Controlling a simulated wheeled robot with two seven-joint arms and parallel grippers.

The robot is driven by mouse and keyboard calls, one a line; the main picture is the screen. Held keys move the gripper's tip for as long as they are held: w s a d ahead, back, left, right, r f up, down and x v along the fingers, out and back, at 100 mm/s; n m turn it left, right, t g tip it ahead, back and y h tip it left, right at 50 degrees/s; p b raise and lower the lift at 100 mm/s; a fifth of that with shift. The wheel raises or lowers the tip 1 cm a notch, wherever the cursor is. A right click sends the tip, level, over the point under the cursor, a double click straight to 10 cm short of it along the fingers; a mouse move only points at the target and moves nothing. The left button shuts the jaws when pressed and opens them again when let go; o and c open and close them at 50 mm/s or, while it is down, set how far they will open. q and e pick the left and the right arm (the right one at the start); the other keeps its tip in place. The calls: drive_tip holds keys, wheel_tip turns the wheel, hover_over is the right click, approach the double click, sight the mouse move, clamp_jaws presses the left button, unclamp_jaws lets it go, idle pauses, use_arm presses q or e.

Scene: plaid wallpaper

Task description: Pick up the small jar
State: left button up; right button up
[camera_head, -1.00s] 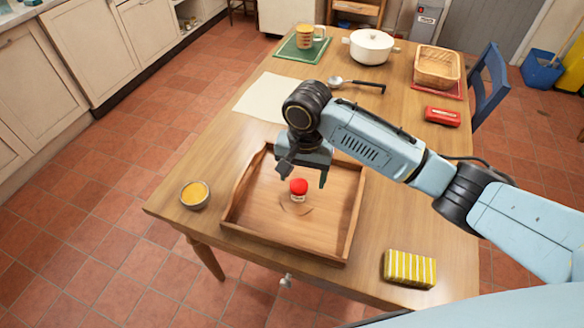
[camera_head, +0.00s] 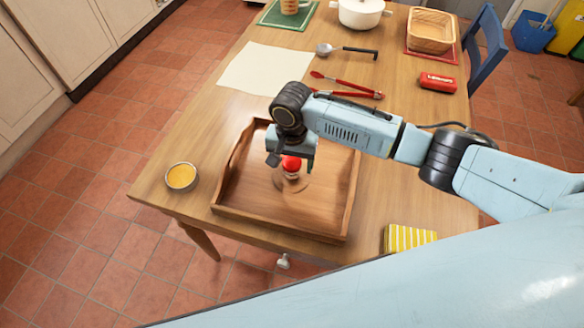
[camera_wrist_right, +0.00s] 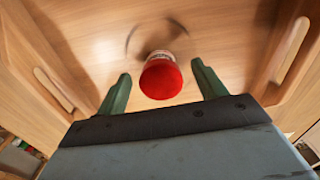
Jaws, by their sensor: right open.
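The small jar (camera_head: 291,165) has a red lid and stands in the wooden tray (camera_head: 228,205). In the right wrist view its red lid (camera_wrist_right: 161,78) lies between the two green fingers, a little beyond their tips. My right gripper (camera_head: 290,162) is open and points down over the jar, with a finger to each side of it in the head view. In the right wrist view the open gripper (camera_wrist_right: 160,75) shows a gap between each finger and the lid. The jar's lower part is mostly hidden by its lid there. My left gripper is not in view.
A bowl of yellow content (camera_head: 181,177) stands left of the tray. A yellow striped sponge or cloth (camera_head: 408,238) lies to the right, near the front edge. Red tongs (camera_head: 345,85), a ladle (camera_head: 345,50) and a red case (camera_head: 437,82) lie behind. The tray's raised walls surround the jar.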

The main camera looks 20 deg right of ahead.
wheel_tip(320, 180, down, 2)
drive_tip(key=shift+f, duration=0.1)
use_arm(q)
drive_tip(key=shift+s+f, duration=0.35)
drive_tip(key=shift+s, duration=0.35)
use_arm(e)
drive_tip(key=c, duration=1.2)
